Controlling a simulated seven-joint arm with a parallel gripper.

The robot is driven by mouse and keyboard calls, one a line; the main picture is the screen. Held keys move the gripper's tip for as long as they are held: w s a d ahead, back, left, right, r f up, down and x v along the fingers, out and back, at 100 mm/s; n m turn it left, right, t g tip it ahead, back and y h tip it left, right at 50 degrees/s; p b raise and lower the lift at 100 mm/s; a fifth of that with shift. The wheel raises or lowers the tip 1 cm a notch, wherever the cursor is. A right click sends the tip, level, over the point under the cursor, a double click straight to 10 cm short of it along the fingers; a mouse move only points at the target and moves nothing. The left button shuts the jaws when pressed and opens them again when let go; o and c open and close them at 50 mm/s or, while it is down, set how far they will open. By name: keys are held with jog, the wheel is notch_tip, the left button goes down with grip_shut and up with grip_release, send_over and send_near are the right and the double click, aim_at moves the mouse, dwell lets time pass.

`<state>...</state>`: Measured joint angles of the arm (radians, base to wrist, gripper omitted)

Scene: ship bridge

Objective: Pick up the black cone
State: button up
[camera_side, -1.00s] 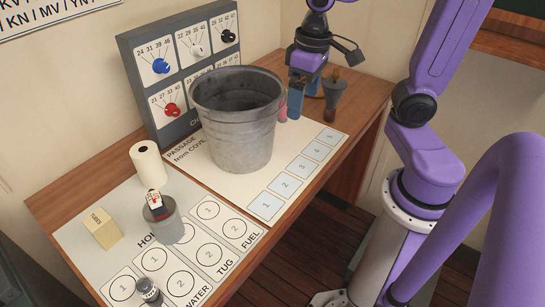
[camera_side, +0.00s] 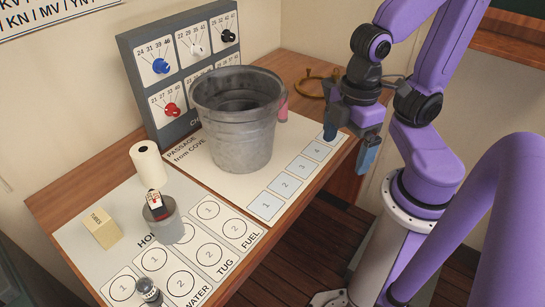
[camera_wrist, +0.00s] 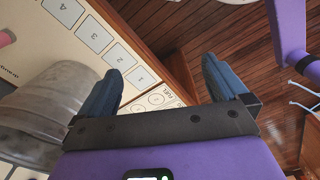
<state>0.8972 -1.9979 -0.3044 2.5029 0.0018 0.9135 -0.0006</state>
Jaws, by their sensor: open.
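My gripper (camera_side: 347,153) is open, with its blue fingers apart at the right edge of the desk, near the numbered squares. In the wrist view my gripper (camera_wrist: 162,66) has nothing between its fingers, and the desk edge and wooden floor show beyond them. I cannot make out the black cone in either view now. The place where a dark grey tapered thing showed earlier, at the desk's far right, is covered by my gripper and wrist in the side view.
A large metal bucket (camera_side: 238,140) stands mid-desk, left of my gripper; a pink thing (camera_side: 283,107) shows behind it. A brass ring (camera_side: 310,86) lies at the back.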

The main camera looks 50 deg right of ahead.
dwell(0.3)
jog(key=c, duration=0.8)
jog(key=shift+r, duration=0.1)
